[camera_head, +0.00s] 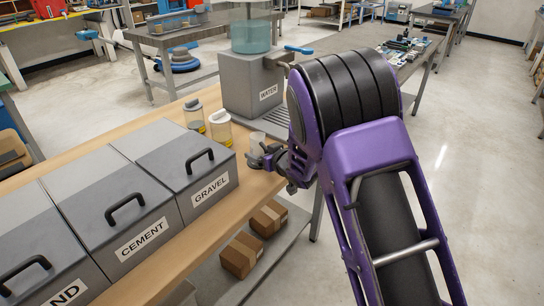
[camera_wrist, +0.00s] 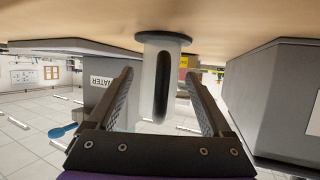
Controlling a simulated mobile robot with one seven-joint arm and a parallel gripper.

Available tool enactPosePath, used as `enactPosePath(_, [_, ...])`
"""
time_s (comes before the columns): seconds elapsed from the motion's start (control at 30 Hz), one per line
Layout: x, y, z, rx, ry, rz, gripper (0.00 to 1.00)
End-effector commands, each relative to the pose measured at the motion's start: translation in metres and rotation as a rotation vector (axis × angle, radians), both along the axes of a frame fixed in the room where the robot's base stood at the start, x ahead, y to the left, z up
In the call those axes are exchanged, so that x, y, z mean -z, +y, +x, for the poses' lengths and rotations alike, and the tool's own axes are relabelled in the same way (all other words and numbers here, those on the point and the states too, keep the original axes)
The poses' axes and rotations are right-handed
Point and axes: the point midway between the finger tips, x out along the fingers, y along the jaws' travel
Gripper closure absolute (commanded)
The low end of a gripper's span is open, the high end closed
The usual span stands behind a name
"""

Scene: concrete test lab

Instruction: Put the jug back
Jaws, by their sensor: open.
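The jug (camera_wrist: 146,75), pale and translucent with a dark base and a black upright handle, stands on the wooden bench in the wrist view, which is upside down. In the head view the jug (camera_head: 257,139) is partly hidden behind my gripper (camera_head: 268,161). My gripper (camera_wrist: 161,76) is open, with one finger on each side of the jug and its handle. I see gaps between the fingers and the handle; I cannot tell how deep the handle lies between them.
The grey water dispenser (camera_head: 247,85) stands on the bench behind the jug. The grey gravel bin (camera_head: 188,165) and cement bin (camera_head: 112,208) are left of my gripper. Cardboard boxes (camera_head: 240,256) lie on the lower shelf.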

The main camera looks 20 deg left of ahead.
Motion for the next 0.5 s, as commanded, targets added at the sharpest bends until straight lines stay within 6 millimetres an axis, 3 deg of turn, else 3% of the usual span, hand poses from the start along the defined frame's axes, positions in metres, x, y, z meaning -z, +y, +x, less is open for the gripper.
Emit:
enactPosePath(0.3, [-0.027,-0.045,-0.045,0.002,0.000,0.002,0.16])
enactPosePath(0.5, [-0.036,-0.061,-0.061,0.000,0.000,0.001,0.16])
